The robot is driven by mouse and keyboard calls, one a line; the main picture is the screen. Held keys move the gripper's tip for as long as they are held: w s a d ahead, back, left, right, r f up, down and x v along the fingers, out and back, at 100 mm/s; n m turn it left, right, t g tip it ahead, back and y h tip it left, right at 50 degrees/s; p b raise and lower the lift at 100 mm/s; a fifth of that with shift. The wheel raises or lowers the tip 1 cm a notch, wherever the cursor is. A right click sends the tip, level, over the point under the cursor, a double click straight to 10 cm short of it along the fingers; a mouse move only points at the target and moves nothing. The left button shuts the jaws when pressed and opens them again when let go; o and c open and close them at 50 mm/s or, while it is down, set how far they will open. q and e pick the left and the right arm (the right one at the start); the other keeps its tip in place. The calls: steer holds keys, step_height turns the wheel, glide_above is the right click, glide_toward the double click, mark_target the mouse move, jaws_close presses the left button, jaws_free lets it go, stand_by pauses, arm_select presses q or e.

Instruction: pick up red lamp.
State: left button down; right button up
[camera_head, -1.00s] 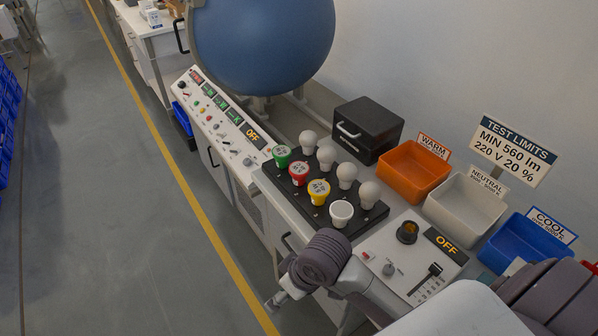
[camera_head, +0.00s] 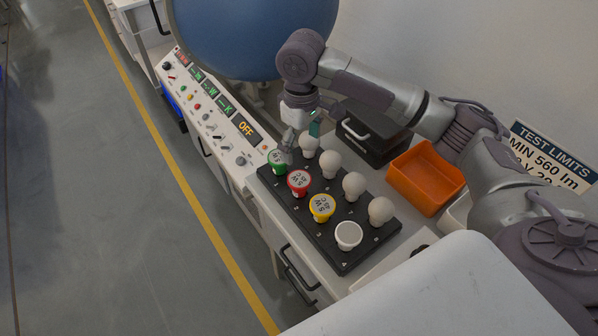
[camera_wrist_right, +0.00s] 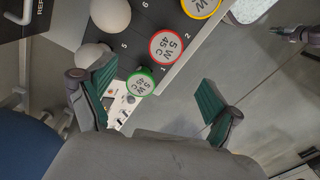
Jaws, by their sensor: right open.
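The red lamp (camera_head: 299,182) stands in a black rack (camera_head: 346,258), between a green lamp (camera_head: 278,161) and a yellow lamp (camera_head: 321,207). Its top is printed with a label. My right gripper (camera_head: 297,141) is above the rack's far end, close to the green lamp and a white bulb. In the right wrist view its fingers (camera_wrist_right: 155,88) are spread with nothing between the pads. The green lamp (camera_wrist_right: 141,83) shows beyond the gap, and the red lamp (camera_wrist_right: 166,47) lies a little farther off, outside the fingers. My left gripper is not seen in the head view.
White bulbs (camera_head: 353,186) fill the row behind the coloured lamps. A white cup-shaped lamp (camera_head: 348,235) stands at the near end. An orange bin (camera_head: 427,178), a black box (camera_head: 373,136) and a blue sphere (camera_head: 250,35) are close by. Free floor lies left.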

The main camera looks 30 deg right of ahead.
mark_target(300, 179)
steer(key=f, duration=0.1)
steer(key=s+a+f, duration=0.1)
steer(key=f, duration=0.1)
steer(key=shift+s, duration=0.3)
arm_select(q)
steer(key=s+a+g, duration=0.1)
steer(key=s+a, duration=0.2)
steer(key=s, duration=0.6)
arm_select(e)
step_height(300, 179, down, 3)
steer(key=shift+w+d+r, duration=0.1)
steer(key=shift+d, duration=0.05)
steer(key=shift+w+f+p, duration=0.2)
steer(key=shift+f+p, duration=0.2)
steer(key=shift+f, duration=0.6)
step_height(300, 179, down, 4)
steer(key=shift+r+p, duration=0.25)
steer(key=shift+p, duration=0.1)
steer(key=shift+f, duration=0.4)
steer(key=shift+c, duration=0.2)
steer(key=c, duration=1.1)
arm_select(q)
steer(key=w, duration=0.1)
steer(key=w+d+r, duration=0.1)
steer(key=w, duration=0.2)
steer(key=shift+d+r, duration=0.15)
arm_select(e)
steer(key=shift+c, duration=0.6)
